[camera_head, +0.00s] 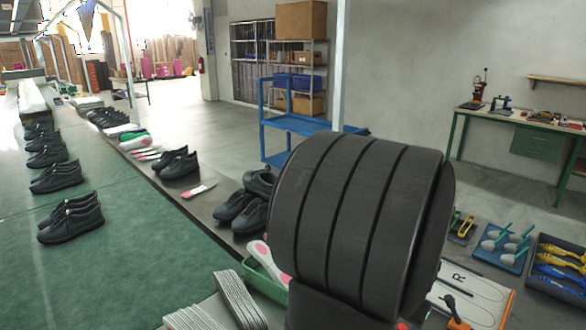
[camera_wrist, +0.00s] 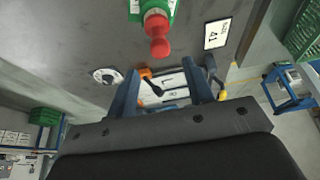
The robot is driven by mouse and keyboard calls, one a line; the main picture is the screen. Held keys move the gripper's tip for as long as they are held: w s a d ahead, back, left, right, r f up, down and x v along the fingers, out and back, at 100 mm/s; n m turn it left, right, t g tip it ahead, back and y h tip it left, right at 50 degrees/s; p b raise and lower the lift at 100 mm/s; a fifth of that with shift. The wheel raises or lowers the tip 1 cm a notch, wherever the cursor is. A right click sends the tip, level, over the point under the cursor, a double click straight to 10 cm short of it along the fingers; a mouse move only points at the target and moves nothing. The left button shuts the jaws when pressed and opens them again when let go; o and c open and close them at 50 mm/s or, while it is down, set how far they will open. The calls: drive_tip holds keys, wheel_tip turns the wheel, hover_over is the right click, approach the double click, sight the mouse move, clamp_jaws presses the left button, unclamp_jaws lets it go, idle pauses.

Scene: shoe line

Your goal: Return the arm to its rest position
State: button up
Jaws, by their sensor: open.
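My gripper (camera_wrist: 161,68) shows in the wrist view, its two dark fingers apart with nothing held between them. Beyond the fingers, a white board (camera_wrist: 172,80) with dark lettering and an orange-and-black tool show on a grey surface. In the head view, a large black ribbed part of my own arm fills the centre right foreground. It hides part of the bench, and my gripper's fingers do not show there.
A red-capped item (camera_wrist: 157,30) and a size card (camera_wrist: 217,33) lie beyond the fingers. Black shoes (camera_head: 72,218) line the green conveyor (camera_head: 130,270) at left. A blue tray (camera_head: 507,262) and a dark tray of yellow and blue tools (camera_head: 541,285) sit at right. A blue cart (camera_head: 290,123) stands behind.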

drive_tip(key=v, duration=0.4)
drive_tip(key=x, duration=1.2)
drive_tip(key=shift+f, duration=0.2)
wheel_tip(320, 180, up, 4)
drive_tip(key=shift+r, duration=0.25)
drive_tip(key=s+d+r, duration=0.5)
drive_tip(key=s+r, duration=0.2)
drive_tip(key=s, duration=0.3)
drive_tip(key=w+a+n+y, duration=0.1)
drive_tip(key=w+a+n, duration=0.1)
drive_tip(key=w+a, duration=0.7)
drive_tip(key=w+a+f+n+t, duration=0.1)
drive_tip(key=w+a+n, duration=0.2)
drive_tip(key=w+a, duration=0.7)
drive_tip(key=w, duration=0.4)
drive_tip(key=shift+w+f+y, duration=0.15)
drive_tip(key=shift+w+y, duration=0.15)
drive_tip(key=shift+y, duration=0.1)
